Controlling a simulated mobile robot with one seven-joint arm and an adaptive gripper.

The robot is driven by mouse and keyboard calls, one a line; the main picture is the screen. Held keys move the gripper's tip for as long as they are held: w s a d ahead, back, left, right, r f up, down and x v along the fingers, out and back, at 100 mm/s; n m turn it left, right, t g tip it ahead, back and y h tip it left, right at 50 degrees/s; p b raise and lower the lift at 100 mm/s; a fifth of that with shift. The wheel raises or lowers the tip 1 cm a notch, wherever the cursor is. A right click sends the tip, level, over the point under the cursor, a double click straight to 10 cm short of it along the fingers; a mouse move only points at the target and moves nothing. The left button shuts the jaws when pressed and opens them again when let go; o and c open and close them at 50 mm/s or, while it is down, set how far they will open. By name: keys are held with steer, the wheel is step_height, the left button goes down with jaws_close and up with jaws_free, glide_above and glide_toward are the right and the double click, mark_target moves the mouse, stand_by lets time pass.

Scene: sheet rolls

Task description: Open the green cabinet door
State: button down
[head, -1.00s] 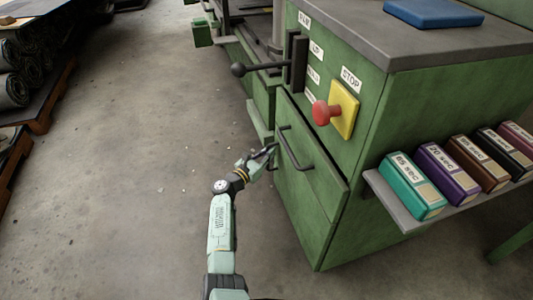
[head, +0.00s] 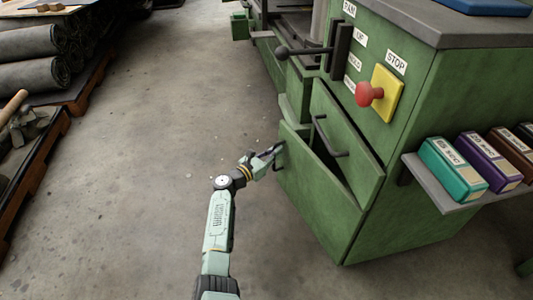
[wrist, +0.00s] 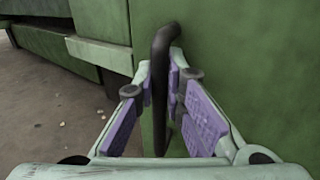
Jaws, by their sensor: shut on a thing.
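The green cabinet door (head: 318,195) is the lower front panel of the green cabinet (head: 405,160). It stands partly open, with a dark gap behind its top edge. Its dark handle (wrist: 160,95) is an upright bar near the door's left edge. My gripper (head: 274,154) is shut on this handle; the wrist view shows the bar between its purple-padded fingers (wrist: 172,88). Part of the handle is hidden by the fingers in the head view.
Above the door is a green front panel with its own dark handle (head: 328,140). A red knob on a yellow plate (head: 384,92), a black lever (head: 305,50) and a shelf of boxes (head: 453,170) stick out. Dark rolls (head: 35,60) lie left. The middle floor is clear.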

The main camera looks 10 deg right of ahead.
steer(key=shift+d, duration=0.15)
steer(key=c, duration=1.7)
jaws_free()
steer(key=shift+o, duration=0.2)
step_height(320, 180, up, 10)
steer(key=shift+c, duration=0.3)
